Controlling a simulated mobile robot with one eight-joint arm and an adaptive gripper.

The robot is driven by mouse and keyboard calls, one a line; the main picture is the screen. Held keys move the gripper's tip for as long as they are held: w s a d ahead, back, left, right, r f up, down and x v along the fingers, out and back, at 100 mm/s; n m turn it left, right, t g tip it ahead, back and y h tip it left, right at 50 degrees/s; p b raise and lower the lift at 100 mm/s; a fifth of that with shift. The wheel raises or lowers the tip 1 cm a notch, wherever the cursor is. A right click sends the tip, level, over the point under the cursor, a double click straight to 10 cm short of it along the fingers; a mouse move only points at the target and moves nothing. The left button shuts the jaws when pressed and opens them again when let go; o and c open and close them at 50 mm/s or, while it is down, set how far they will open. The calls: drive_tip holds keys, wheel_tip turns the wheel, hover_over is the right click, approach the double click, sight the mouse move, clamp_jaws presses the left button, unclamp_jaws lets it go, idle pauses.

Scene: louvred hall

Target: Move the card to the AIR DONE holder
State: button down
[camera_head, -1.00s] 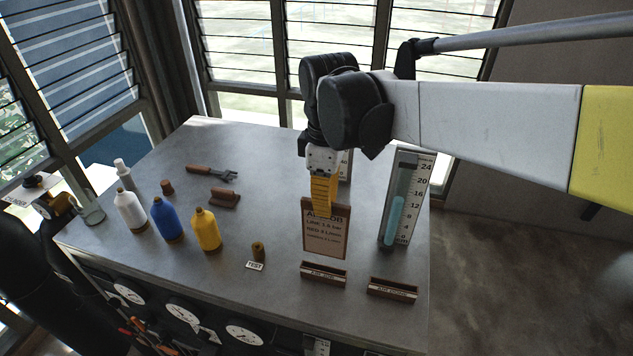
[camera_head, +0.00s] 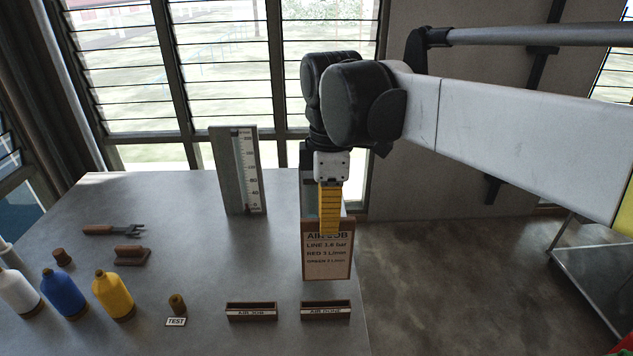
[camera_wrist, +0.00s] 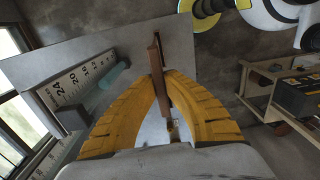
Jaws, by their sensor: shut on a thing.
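The card (camera_head: 328,262) is a brown-framed board headed AIR JOB, with lines for LINE, RED and GREEN. My gripper (camera_head: 329,228) is shut on its top edge with yellow fingers and holds it upright in the air. The AIR DONE holder (camera_head: 325,314) is a low brown slotted block near the bench's front right; in the head view it appears just below the card, with a gap between them. The AIR JOB holder (camera_head: 251,316) stands to its left, empty. In the wrist view the card (camera_wrist: 157,60) shows edge-on between the fingers.
A tall gauge (camera_head: 238,172) stands at the back of the bench. A second gauge (camera_head: 309,190) is partly hidden behind my gripper and card. Floor is right of the bench.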

sight(327, 268)
drive_tip(key=shift+f+b, duration=2.35)
drive_tip(key=shift+f, duration=1.4)
drive_tip(key=shift+r, duration=0.2)
drive_tip(key=shift+r, duration=0.15)
drive_tip(key=shift+f+b, duration=1.85)
drive_tip(key=shift+f, duration=1.15)
drive_tip(key=shift+r, duration=0.1)
drive_tip(key=c, duration=1.5)
unclamp_jaws()
drive_tip(key=shift+c, duration=0.2)
